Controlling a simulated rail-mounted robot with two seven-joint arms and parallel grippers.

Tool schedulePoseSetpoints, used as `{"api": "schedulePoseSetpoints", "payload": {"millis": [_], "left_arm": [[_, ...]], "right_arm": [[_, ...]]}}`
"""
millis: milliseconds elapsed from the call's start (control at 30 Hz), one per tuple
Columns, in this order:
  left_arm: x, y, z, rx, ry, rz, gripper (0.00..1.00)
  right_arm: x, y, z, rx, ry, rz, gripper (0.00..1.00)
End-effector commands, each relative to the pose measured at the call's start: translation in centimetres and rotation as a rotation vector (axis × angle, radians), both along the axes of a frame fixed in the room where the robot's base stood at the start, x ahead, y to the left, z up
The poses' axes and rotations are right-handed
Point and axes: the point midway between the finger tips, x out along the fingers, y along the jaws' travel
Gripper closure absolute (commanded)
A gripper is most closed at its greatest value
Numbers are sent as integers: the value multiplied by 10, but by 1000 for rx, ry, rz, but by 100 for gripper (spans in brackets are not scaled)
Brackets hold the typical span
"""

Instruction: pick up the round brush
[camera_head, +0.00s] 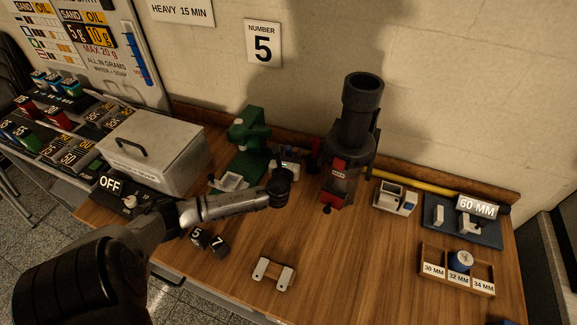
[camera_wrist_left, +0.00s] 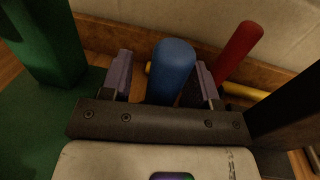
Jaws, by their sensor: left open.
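My left gripper (camera_head: 286,166) is open at the back of the table, between the green machine and the dark cylinder device. In the left wrist view its two purple-grey fingers stand on either side of a rounded blue upright thing (camera_wrist_left: 173,72), apart from it as far as I can tell. A red rod-like handle (camera_wrist_left: 239,50) leans to the right, outside the fingers. No bristles show, so I cannot tell which of these is the round brush. The lower ends of both are hidden behind the gripper. My right gripper is not in view.
A green machine (camera_head: 249,130) stands left of the gripper, a tall dark cylinder device (camera_head: 357,125) right of it. A yellow bar (camera_head: 415,186) lies along the back. A metal box (camera_head: 165,160) is at left. Two dark cubes and a pale bracket (camera_head: 273,274) lie in front.

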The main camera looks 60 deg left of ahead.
Motion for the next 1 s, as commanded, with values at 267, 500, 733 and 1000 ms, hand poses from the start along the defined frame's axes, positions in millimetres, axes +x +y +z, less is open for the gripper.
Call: {"api": "schedulePoseSetpoints", "payload": {"millis": [267, 500, 733, 1000], "left_arm": [[0, 0, 0, 0, 0, 0, 61], [0, 0, 0, 0, 0, 0, 84], [0, 0, 0, 0, 0, 0, 99], [0, 0, 10, 0, -3, -1, 99]], "right_arm": [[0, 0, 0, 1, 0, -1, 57], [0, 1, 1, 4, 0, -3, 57], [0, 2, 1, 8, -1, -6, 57], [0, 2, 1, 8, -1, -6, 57]]}}
